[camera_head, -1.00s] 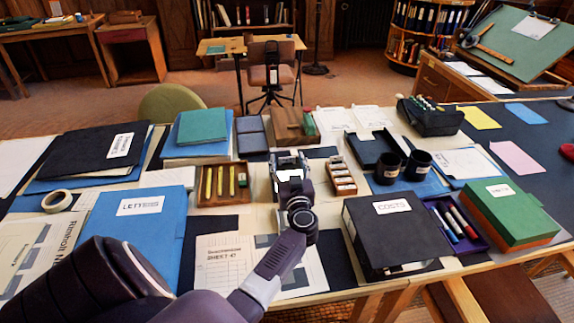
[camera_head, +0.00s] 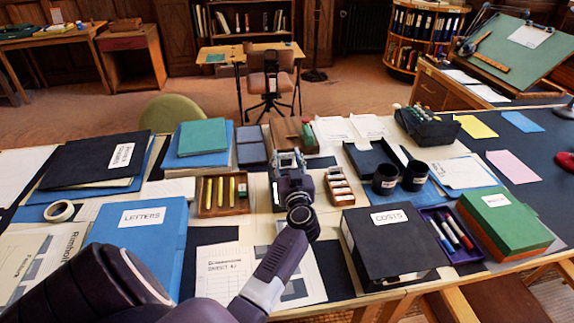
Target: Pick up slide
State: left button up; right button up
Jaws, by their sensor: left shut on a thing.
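My left gripper (camera_head: 289,160) is in the middle of the table, its arm reaching in from the lower left. It is beyond the paper sheets, between the wooden pen tray and the small partitioned box. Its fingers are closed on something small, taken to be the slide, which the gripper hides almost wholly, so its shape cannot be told. I cannot tell whether it is clear of the table. My right gripper is out of view.
A pen tray (camera_head: 205,206) lies left of the gripper and a partitioned box (camera_head: 337,195) right. A brown case (camera_head: 288,135) is behind. A black COSTS box (camera_head: 388,252), dark cups (camera_head: 414,176) and a blue LETTERS folder (camera_head: 160,212) crowd the table.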

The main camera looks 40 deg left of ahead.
pick_arm(q)
notch_tip(320, 180, up, 14)
jog(key=p, duration=0.4)
